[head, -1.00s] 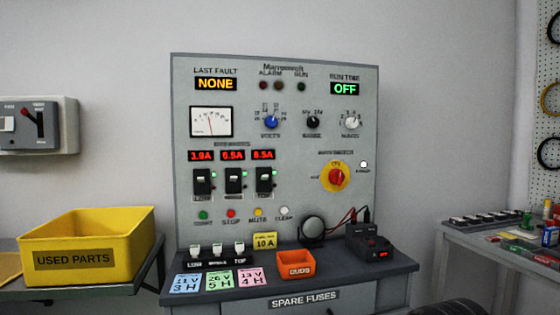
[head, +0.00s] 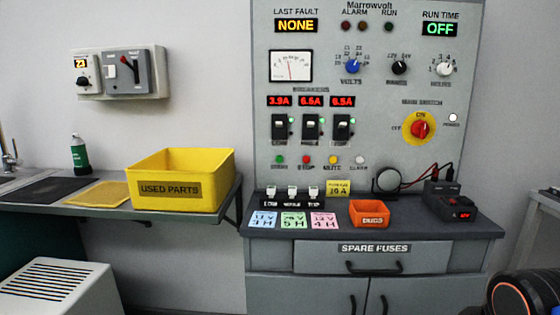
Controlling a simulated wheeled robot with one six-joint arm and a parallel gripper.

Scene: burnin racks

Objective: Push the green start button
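The green start button (head: 280,160) is at the left end of a row of small buttons low on the grey panel (head: 385,105). To its right are the red stop button (head: 307,160), the yellow mute button (head: 333,160) and the pale clear button (head: 360,160). Nothing covers the green button. My gripper is not in view; only a dark rounded part with an orange ring, likely of my arm, shows at the lower right corner.
Below the buttons, the bench top (head: 400,228) holds small fuse holders (head: 292,192), coloured cards (head: 294,220), an orange bin (head: 369,213), a round dark device (head: 387,180) and a black meter (head: 459,207). A yellow used parts bin (head: 180,205) stands on the left shelf.

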